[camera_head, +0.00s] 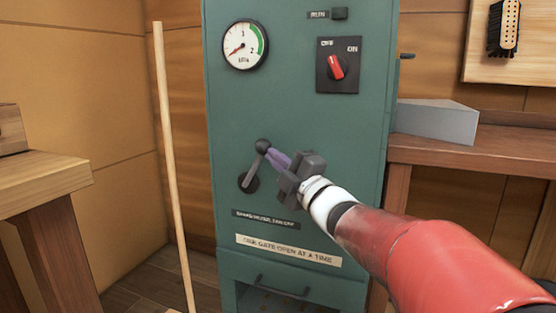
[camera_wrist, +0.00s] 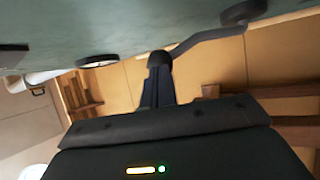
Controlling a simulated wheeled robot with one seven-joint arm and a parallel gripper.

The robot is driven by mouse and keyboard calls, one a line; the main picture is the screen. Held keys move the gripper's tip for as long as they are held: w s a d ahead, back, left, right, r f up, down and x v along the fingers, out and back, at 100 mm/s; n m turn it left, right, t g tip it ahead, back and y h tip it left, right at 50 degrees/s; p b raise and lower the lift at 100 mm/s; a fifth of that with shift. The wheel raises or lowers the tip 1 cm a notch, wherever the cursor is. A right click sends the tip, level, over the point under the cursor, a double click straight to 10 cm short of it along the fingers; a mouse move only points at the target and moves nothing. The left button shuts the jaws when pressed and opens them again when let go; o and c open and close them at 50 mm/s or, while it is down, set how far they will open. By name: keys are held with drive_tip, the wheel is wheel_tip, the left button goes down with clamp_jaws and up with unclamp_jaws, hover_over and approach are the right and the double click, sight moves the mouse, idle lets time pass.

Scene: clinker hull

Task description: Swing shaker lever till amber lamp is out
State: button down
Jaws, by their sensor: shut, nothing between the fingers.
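The shaker lever (camera_head: 256,163) is a grey arm on a round dark pivot at the front of a green cabinet. It slants up and slightly right to a dark ball knob (camera_head: 263,146). My gripper (camera_head: 273,157) comes in from the right, its fingers shut and empty, their tips at the knob. In the wrist view the fingertips (camera_wrist: 159,66) meet the knob, and the lever (camera_wrist: 207,41) runs off to the upper right. Whether they touch it I cannot tell. I make out no lit amber lamp on the cabinet.
A wooden pole (camera_head: 172,160) leans at left. A bench with a grey block (camera_head: 436,121) stands right.

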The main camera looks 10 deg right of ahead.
drive_tip(key=w+a+r+n+g+h+p, duration=0.2)
drive_tip(key=w+a+r+n+g+p, duration=0.1)
drive_tip(key=w+a+p, duration=0.5)
drive_tip(key=a+r+g+p, duration=0.1)
drive_tip(key=a+g+p, duration=0.1)
drive_tip(key=p, duration=0.3)
drive_tip(key=shift+a+r, duration=0.25)
drive_tip(key=shift+a, duration=0.4)
drive_tip(key=shift+w, duration=0.1)
